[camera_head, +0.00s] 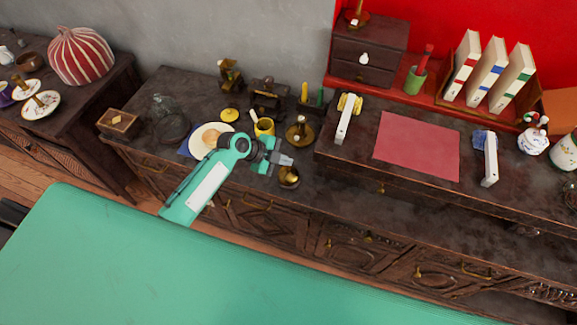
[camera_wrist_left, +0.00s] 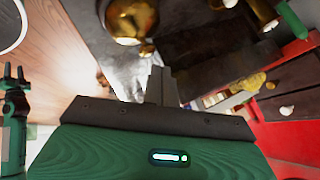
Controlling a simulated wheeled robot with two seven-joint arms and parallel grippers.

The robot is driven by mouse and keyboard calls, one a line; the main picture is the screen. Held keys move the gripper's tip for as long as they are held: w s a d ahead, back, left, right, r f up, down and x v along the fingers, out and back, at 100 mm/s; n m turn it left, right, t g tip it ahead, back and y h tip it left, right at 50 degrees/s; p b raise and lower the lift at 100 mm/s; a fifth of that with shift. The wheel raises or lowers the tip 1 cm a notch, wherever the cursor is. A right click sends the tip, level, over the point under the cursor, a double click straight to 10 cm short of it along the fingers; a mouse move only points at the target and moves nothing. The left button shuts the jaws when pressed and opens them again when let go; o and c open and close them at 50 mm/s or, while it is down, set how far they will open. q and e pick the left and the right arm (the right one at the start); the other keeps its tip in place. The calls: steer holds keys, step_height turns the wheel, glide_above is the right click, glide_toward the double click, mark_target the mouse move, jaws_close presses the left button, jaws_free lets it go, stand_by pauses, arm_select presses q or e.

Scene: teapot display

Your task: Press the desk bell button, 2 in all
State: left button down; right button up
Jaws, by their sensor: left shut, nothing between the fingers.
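The desk bell appears to be the small gold dome (camera_head: 289,178) near the front edge of the dark cabinet top. What looks like the same dome shows at the top of the left wrist view (camera_wrist_left: 131,18). My left gripper (camera_head: 287,160) is shut and empty, its grey fingertips close to the dome, just behind or above it in the head view. I cannot tell whether they touch it. The shut fingers also show in the left wrist view (camera_wrist_left: 161,86), apart from the dome in that picture.
A brass piece with an upright stem (camera_head: 300,132) stands behind the fingers. A raised dark shelf (camera_head: 350,158) with a red mat (camera_head: 418,147) lies to the right.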

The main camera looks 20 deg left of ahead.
arm_select(q)
step_height(320, 180, up, 5)
steer(key=p, duration=0.2)
steer(key=shift+f+p, duration=0.1)
steer(key=shift+p, duration=0.3)
stand_by(0.5)
